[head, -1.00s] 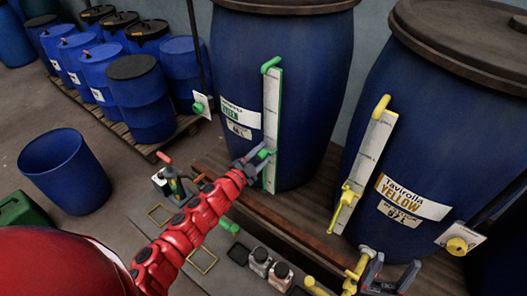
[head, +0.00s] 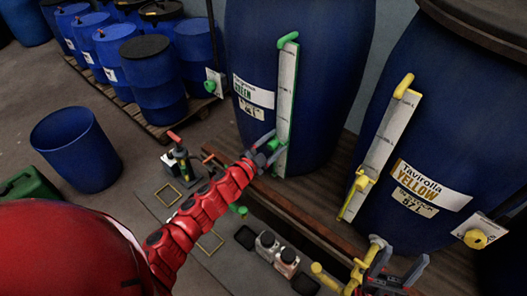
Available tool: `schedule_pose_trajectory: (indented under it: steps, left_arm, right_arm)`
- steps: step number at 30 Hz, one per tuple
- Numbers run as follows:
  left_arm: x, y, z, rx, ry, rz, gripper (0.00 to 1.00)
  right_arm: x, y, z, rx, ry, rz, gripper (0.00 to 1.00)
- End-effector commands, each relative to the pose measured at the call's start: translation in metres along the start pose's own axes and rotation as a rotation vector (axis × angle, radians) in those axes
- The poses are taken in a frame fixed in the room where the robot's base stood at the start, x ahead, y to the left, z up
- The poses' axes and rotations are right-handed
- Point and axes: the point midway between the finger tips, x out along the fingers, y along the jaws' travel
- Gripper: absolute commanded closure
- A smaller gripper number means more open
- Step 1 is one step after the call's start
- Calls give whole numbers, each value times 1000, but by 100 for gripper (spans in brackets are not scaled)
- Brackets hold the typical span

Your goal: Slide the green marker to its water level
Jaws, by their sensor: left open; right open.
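The green vat (head: 315,95) is a tall blue drum with a white gauge strip (head: 287,95) on its front, edged in green. The green marker (head: 273,144) sits low on that strip. My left gripper (head: 268,147) is at the marker, its open fingers on either side of it; I cannot tell whether they touch it. My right gripper (head: 400,275) is open at the lower right, beside the yellow pipe fitting below the yellow vat. The water level in the green gauge is too small to make out.
The yellow vat (head: 440,150) stands to the right with its own gauge and yellow marker (head: 362,182). An open blue bin (head: 75,145) stands at left, with several blue barrels behind on a pallet.

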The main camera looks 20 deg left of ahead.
Motion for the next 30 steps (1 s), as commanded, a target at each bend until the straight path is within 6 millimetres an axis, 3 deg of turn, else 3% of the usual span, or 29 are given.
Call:
schedule_pose_trajectory:
  steps: [5, 19, 30]
  left_arm:
    - [-21, 2, 3, 0, -1, -1, 36]
    - [-118, 2, 3, -1, -6, -1, 36]
    - [-167, 0, 0, -3, -2, 0, 36]
  right_arm:
    - [-8, 0, 1, 0, 0, 0, 36]
    - [-24, -1, 4, 0, 0, 0, 36]
    - [-17, -1, 3, 0, 0, 0, 36]
